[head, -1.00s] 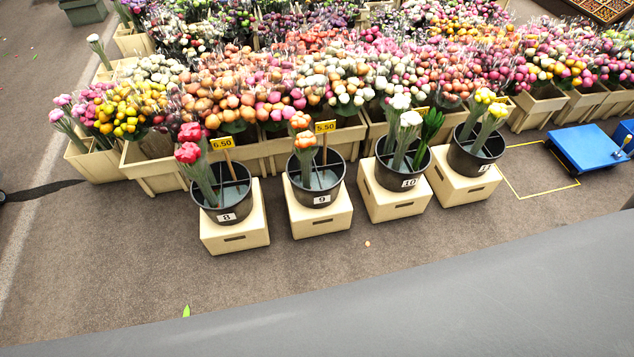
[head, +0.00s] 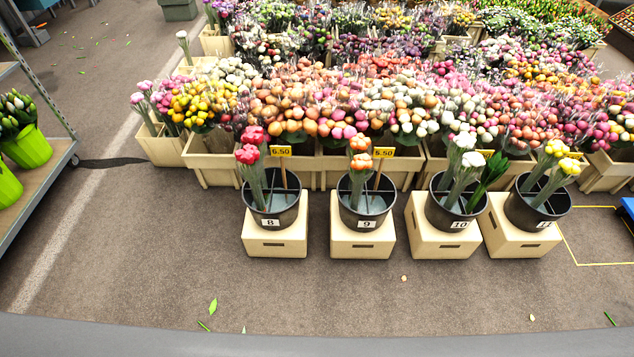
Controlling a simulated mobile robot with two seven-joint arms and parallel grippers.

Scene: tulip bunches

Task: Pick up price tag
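A yellow price tag (head: 281,151) reading 6.50 stands on a wooden stick in black bucket 8 (head: 273,222), beside red tulips (head: 251,150). A second yellow price tag (head: 383,152) stands on a stick in black bucket 9 (head: 366,222), beside orange tulips (head: 360,153); its first digit is hard to read. A sliver of yellow, perhaps another tag (head: 486,153), shows behind the flowers of bucket 10 (head: 457,224). Neither of my grippers is in view.
The buckets stand on cream crates (head: 275,242) in a row, with bucket 11 (head: 545,219) at the right. Wooden boxes of flowers fill the back. A metal rack (head: 52,170) with green pots (head: 29,148) stands at left. The floor before the crates is clear except for leaves.

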